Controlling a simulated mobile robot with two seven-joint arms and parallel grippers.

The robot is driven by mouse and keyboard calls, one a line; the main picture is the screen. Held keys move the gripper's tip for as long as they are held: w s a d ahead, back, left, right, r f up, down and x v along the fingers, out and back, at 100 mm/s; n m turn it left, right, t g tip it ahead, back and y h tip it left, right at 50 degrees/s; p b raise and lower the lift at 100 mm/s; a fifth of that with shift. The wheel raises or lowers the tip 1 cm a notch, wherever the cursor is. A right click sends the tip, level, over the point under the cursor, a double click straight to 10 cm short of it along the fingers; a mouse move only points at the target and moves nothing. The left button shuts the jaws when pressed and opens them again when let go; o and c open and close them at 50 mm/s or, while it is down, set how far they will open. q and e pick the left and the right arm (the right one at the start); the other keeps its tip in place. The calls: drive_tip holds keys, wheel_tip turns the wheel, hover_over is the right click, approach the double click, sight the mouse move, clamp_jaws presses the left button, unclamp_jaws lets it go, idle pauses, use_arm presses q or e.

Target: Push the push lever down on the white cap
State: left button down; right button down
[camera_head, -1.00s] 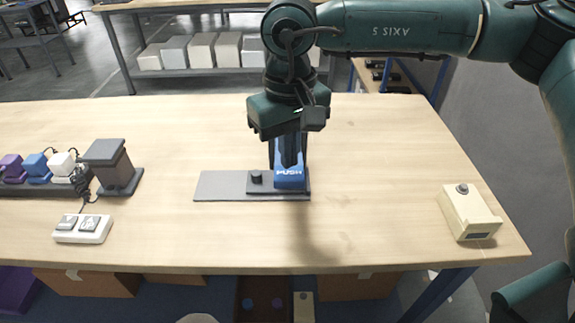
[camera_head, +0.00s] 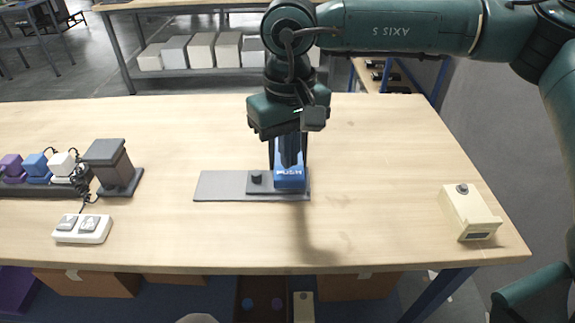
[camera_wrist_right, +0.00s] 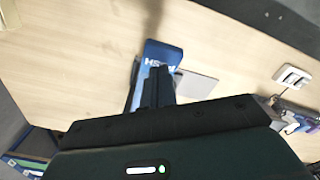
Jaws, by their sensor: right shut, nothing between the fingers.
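The push lever (camera_head: 290,181) is blue with the word PUSH on it, and stands at the right end of a flat grey base plate (camera_head: 222,186) on the table. It also shows in the right wrist view (camera_wrist_right: 165,52), partly behind the fingers. My right gripper (camera_head: 289,163) is shut and empty, pointing down at the lever from above. In the right wrist view the closed fingertips (camera_wrist_right: 159,72) overlap the lever; I cannot tell whether they touch it. I see no white cap at the lever; its underside is hidden. My left gripper is not in view.
A small black knob (camera_head: 256,177) stands left of the lever. A dark grey pillar (camera_head: 116,172), coloured cubes and a white two-button switch (camera_head: 83,229) are at the left. A cream box (camera_head: 467,213) with a button is at the right. The table around the plate is clear.

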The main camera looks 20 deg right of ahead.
sight(290, 173)
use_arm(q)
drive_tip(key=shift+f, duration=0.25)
use_arm(e)
drive_tip(key=shift+f, duration=0.3)
use_arm(q)
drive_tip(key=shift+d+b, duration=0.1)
drive_tip(key=shift+b, duration=0.45)
use_arm(e)
drive_tip(key=shift+f, duration=0.35)
